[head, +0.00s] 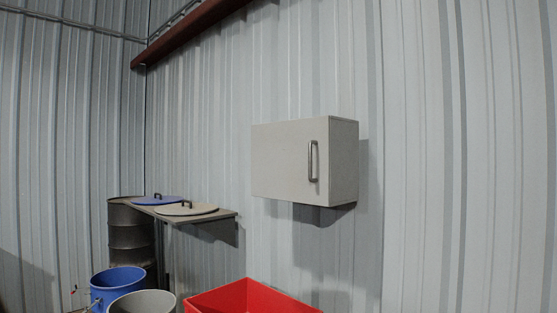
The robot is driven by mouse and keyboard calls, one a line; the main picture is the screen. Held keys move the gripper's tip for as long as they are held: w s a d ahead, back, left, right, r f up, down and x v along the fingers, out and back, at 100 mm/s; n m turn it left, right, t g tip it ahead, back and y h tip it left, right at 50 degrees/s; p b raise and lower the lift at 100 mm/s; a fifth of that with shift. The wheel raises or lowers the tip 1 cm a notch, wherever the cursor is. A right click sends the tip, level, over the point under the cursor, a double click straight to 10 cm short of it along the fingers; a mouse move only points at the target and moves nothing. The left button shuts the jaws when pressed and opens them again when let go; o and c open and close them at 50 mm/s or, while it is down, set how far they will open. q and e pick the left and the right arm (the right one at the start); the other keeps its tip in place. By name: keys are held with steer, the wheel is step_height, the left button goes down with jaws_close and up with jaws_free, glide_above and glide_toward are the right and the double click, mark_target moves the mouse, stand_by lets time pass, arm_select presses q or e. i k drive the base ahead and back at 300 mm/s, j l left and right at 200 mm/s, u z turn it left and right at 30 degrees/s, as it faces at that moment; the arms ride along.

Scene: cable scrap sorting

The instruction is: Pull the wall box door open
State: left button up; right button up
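The wall box (344,165) is a light grey box fixed to the corrugated wall, right of the middle of the head view. Its door (280,160) is the flat front face and looks shut. A vertical metal bar handle (313,161) sits near the door's right edge. Neither of my grippers shows in this view, and nothing touches the handle.
A shelf (228,214) on the left holds a blue lid (170,201) and a beige lid (180,210). A dark drum (130,235) stands behind it. A blue bucket (115,280), a grey bucket (145,303) and a red bin (245,295) are below. The space before the box is clear.

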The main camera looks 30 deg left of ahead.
mark_target(291, 159)
steer(key=i+j, duration=0.1)
steer(key=j, duration=0.6)
steer(key=i+j, duration=0.1)
steer(key=j, duration=0.6)
steer(key=i+j, duration=0.1)
steer(key=j, duration=0.65)
steer(key=i+j+z, duration=0.1)
steer(key=j, duration=0.6)
